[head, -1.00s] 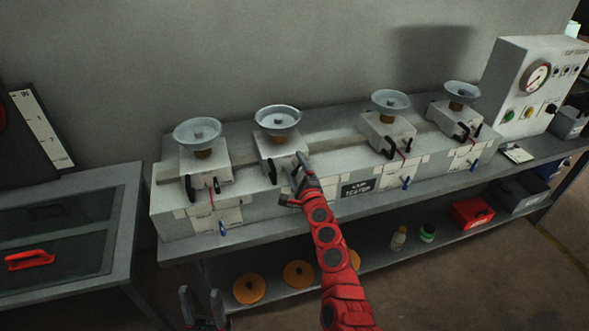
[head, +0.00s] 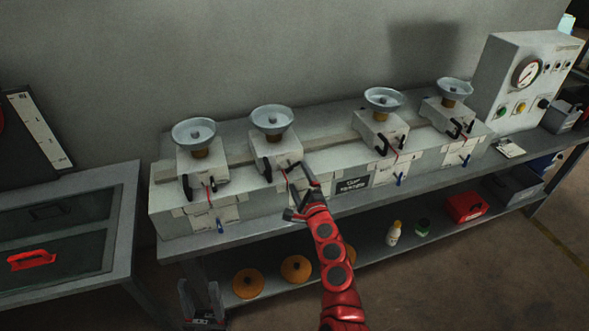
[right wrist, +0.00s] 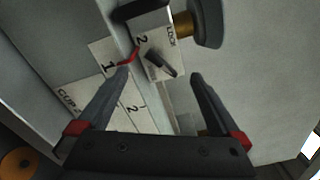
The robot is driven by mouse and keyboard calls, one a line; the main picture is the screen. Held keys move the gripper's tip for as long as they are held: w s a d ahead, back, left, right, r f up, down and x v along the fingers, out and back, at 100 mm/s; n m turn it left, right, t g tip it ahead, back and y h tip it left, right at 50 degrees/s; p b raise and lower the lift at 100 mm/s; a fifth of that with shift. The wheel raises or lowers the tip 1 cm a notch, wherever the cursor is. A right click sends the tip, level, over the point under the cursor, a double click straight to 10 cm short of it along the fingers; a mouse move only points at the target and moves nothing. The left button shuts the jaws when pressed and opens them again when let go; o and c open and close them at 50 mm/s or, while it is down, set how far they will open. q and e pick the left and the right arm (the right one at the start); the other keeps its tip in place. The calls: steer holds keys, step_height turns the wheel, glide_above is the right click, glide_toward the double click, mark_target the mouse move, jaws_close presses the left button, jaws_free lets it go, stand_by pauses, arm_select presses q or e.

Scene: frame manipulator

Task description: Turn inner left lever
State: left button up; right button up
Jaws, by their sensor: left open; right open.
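The inner left unit is the second grey block (head: 270,148) from the left in the head view, with a dish on top and small dark levers on its front. In the right wrist view its face (right wrist: 150,48) reads "2" and "LOCK". A black lever (right wrist: 160,63) on it shows between my fingertips, apparently untouched. A red part (right wrist: 127,58) lies by the left fingertip; contact cannot be told. My right gripper (head: 296,192) is open in front of this unit and also shows in the right wrist view (right wrist: 163,75). My left gripper (head: 200,290) is open and empty, low at the bottom left.
Similar units stand at the far left (head: 203,160) and to the right (head: 380,133) on the bench. A gauge box (head: 525,85) stands at the right end. Bottles, a red box (head: 465,206) and orange discs (head: 296,269) lie on the lower shelf.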

steer(key=p+v, duration=0.1)
steer(key=v, duration=1.3)
steer(key=shift+s+a+r, duration=0.15)
steer(key=shift+s+r, duration=0.1)
steer(key=shift+r, duration=0.05)
stand_by(0.5)
stand_by(0.4)
